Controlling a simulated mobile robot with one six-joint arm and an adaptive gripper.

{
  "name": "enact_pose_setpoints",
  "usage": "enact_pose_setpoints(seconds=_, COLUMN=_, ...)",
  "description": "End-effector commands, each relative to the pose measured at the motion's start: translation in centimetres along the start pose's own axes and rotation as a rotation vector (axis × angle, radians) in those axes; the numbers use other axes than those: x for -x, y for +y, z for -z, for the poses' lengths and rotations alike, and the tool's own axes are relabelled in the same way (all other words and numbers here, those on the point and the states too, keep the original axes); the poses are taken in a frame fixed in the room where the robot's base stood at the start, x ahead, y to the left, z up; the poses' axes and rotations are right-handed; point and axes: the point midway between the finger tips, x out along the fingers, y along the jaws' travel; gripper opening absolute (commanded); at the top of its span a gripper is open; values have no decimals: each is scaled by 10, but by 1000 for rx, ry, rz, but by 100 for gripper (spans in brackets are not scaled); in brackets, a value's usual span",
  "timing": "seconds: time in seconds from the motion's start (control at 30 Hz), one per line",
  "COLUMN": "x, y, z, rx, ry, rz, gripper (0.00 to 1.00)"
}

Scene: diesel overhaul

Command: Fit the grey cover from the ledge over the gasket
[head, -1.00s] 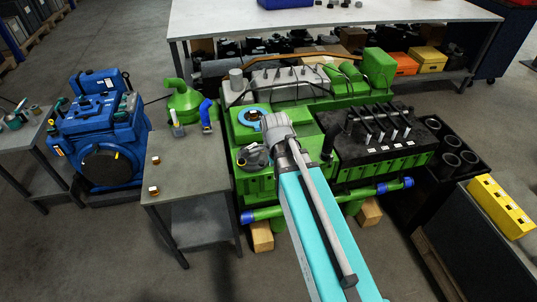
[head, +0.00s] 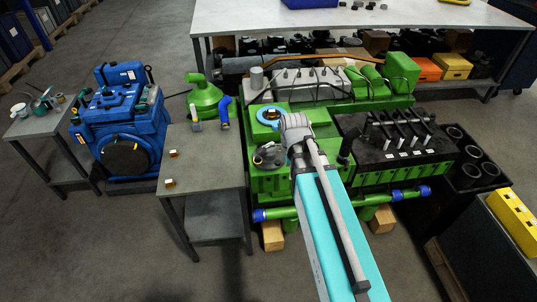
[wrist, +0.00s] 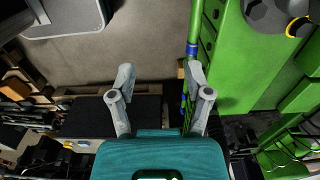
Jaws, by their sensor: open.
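The grey cover (head: 266,157) appears to be the dark grey rounded part on the ledge at the near left of the green engine. A grey part at the top right edge of the wrist view (wrist: 265,14) looks like it, cut off by the frame. The gasket seems to be the blue ring (head: 260,114) on top of the engine, just behind the cover. My gripper (wrist: 160,72) is open and empty, its fingers spread over the floor, left of the engine's green side in the wrist view.
A small grey table (head: 205,155) with blue and white fittings stands left of the engine. A blue machine (head: 122,130) is farther left. A black rack with rods (head: 400,140) covers the engine's right. A long workbench (head: 350,20) stands behind. Floor in front is clear.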

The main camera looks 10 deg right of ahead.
Motion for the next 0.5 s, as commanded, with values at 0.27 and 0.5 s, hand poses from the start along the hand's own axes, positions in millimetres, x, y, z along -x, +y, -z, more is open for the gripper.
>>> enact_pose_setpoints(seconds=0.27, x=0, y=0, z=-1, rx=2, ry=0, rz=0, gripper=64)
enact_pose_setpoints(seconds=0.5, x=0, y=0, z=-1, rx=2, ry=0, rz=0, gripper=63)
